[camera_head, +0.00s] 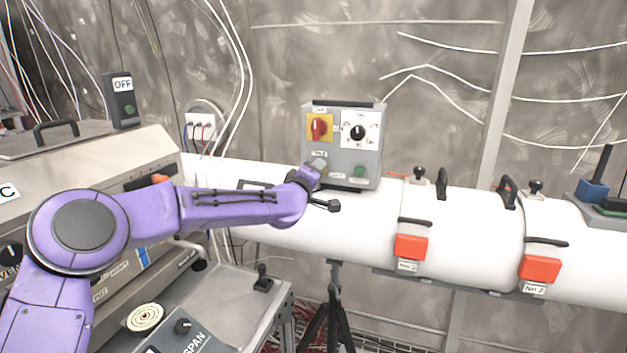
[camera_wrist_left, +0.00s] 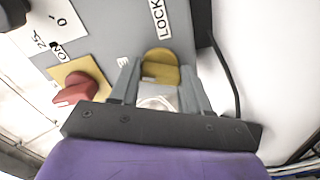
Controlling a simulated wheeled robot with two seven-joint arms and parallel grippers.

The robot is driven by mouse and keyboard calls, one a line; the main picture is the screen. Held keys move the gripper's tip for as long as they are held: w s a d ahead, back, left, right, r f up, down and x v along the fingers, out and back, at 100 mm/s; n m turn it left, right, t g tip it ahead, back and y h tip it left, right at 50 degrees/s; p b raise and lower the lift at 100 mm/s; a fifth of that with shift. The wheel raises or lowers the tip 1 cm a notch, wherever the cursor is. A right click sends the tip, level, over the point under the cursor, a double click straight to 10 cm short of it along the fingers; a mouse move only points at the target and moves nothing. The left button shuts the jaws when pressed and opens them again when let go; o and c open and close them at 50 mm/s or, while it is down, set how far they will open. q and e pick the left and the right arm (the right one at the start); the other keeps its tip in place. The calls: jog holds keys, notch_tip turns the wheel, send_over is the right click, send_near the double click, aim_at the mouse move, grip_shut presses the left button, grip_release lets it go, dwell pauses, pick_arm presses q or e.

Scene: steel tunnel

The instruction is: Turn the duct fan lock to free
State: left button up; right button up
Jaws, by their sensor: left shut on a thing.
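The grey duct fan control box (camera_head: 343,111) stands on the white duct. Its lock is a round brass-yellow knob (camera_wrist_left: 160,58) beside a LOCK label (camera_wrist_left: 158,18) in the left wrist view. My left gripper (camera_head: 317,168) reaches the lower left of the box face. In the left wrist view its two fingers (camera_wrist_left: 159,72) are shut on the lock knob, one on each side. In the head view the gripper mostly hides the knob. I cannot read which position the lock is in. My right gripper is not in view.
On the box are a red switch (camera_head: 319,127) on a yellow plate, a black dial (camera_head: 358,132) and a green button (camera_head: 359,171). Red latches (camera_head: 411,247) and black handles line the duct (camera_head: 460,215). A bench machine (camera_head: 95,165) stands left, near my arm.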

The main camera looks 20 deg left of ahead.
pick_arm(q)
jog(key=n+b, duration=0.2)
jog(key=n, duration=0.3)
jog(key=shift+f, duration=0.1)
dwell(0.4)
jog(key=o, duration=1.1)
jog(key=shift+c, duration=0.2)
jog(key=shift+s, duration=0.1)
jog(key=s+b, duration=0.3)
jog(key=s, duration=0.7)
jog(key=shift+s+a+b, duration=0.2)
jog(key=shift+b, duration=0.15)
